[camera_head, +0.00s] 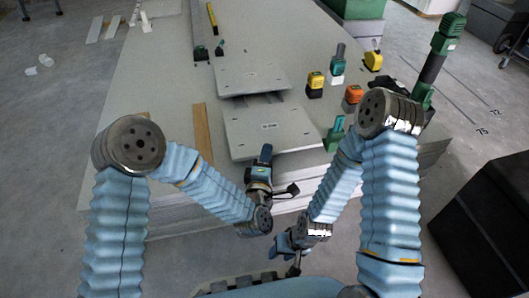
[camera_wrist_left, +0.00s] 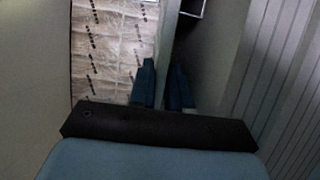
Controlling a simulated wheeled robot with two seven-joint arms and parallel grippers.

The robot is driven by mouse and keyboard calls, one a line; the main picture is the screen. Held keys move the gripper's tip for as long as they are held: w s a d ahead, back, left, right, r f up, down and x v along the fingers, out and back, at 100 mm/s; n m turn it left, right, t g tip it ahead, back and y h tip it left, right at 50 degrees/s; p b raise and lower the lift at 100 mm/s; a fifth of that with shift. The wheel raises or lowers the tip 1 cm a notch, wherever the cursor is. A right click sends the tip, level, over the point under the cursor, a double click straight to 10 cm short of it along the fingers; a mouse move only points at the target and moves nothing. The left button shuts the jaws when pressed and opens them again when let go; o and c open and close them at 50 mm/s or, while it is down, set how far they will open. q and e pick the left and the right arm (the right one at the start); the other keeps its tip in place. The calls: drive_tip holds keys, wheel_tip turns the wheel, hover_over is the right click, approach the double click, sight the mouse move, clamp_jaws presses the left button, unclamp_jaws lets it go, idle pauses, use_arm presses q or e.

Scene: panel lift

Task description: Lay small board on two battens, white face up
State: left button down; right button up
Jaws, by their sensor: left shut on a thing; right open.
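The small board (camera_head: 262,136) shows a light grey face with a small label in the head view. It lies near the front edge of the sheet stack. My left gripper (camera_head: 266,152) is shut on its near edge. In the left wrist view the fingers (camera_wrist_left: 163,88) stand either side of the board edge, and a pale, printed face (camera_wrist_left: 112,45) shows on the left. Another grey board (camera_head: 250,77) lies just beyond, with a dark gap between them. A tan wooden strip (camera_head: 202,132) lies to the left. My right gripper (camera_head: 297,262) is open and empty, low near my base.
The large sheet stack (camera_head: 165,75) has bare room at the left. Yellow-black (camera_head: 315,84), orange (camera_head: 353,94) and green (camera_head: 335,132) tools stand at the right. A tall green-black tool (camera_head: 432,66) stands beyond them. A black box (camera_head: 490,215) stands on the floor at right.

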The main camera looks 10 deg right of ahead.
use_arm(q)
drive_tip(key=shift+f, duration=0.1)
drive_tip(key=c, duration=1.1)
unclamp_jaws()
drive_tip(key=shift+f+p, duration=0.1)
drive_tip(key=shift+p, duration=0.25)
drive_tip(key=shift+s+a+f, duration=0.15)
drive_tip(key=shift+s+f, duration=0.05)
drive_tip(key=shift+s, duration=0.1)
drive_tip(key=v, duration=1.3)
drive_tip(key=shift+a, duration=0.2)
drive_tip(key=shift+f, duration=0.1)
